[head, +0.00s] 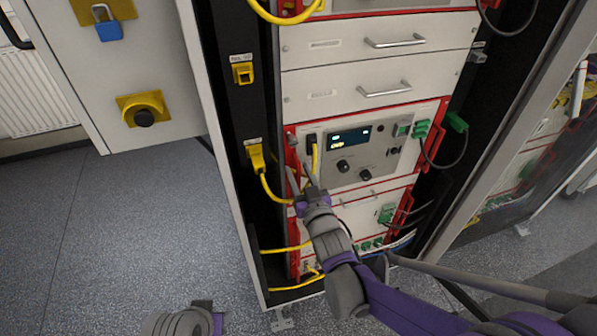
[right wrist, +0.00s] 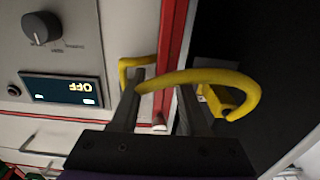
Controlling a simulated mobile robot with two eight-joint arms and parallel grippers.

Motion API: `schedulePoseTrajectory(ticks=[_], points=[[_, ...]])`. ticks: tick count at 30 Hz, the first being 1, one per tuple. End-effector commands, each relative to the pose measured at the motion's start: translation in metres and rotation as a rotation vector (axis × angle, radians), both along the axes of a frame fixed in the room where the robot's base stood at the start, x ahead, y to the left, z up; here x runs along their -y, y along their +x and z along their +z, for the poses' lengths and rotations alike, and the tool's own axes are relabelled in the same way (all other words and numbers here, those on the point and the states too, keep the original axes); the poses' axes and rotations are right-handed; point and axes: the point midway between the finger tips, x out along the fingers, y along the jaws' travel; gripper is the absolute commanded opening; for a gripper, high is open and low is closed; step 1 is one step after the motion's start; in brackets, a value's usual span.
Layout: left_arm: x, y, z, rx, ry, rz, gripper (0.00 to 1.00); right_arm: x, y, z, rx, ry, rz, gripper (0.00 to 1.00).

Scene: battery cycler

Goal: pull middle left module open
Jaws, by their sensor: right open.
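The middle module (head: 375,170) of the left rack is a pale panel with a lit display, dark knobs and red side edges. It looks shut in the rack, though its depth is hard to judge. My right gripper (head: 301,178) is open at its left red edge. In the right wrist view, which shows the panel upside down, the fingers (right wrist: 160,112) stand on either side of a red and white edge piece (right wrist: 159,123). Contact cannot be told. A yellow cable (right wrist: 205,78) arches across the fingers. Part of my left arm shows at the bottom left; its fingers are unclear.
Two drawers with metal handles (head: 395,41) sit above the module. Yellow cables run from the black side post (head: 240,110) beside it. Green plugs (head: 421,129) are at its right. The grey floor (head: 130,215) at left is clear.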

Motion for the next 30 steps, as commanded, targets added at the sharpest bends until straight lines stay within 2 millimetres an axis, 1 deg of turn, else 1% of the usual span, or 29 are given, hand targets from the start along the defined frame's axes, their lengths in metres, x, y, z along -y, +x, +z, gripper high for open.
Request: schedulePoseTrajectory(ticks=[3,9,10,14,15,17,18,30], points=[[0.0,0.0,0.0001,0.0,0.0,0.0,0.5,-0.0014,0.0036,-0.0002,0.0,0.0,0.0,0.45],[0.0,0.0,0.0,0.0,0.0,0.0,0.5,-0.0014,0.0036,-0.0002,0.0,0.0,0.0,0.45],[0.0,0.0,0.0,0.0,0.0,0.0,0.5,-0.0014,0.0036,-0.0002,0.0,0.0,0.0,0.43],[0.0,0.0,0.0,0.0,0.0,0.0,0.5,-0.0013,0.0036,-0.0001,0.0,0.0,0.0,0.2],[0.0,0.0,0.0,0.0,0.0,0.0,0.5,-0.0012,0.0035,-0.0001,0.0,0.0,0.0,0.13],[0.0,0.0,0.0,0.0,0.0,0.0,0.5,-0.0012,0.0035,-0.0001,0.0,0.0,0.0,0.02],[0.0,0.0,0.0,0.0,0.0,0.0,0.5,-0.0012,0.0035,-0.0001,0.0,0.0,0.0,0.0],[0.0,0.0,0.0,0.0,0.0,0.0,0.5,-0.0012,0.0034,-0.0001,0.0,0.0,0.0,0.0]])
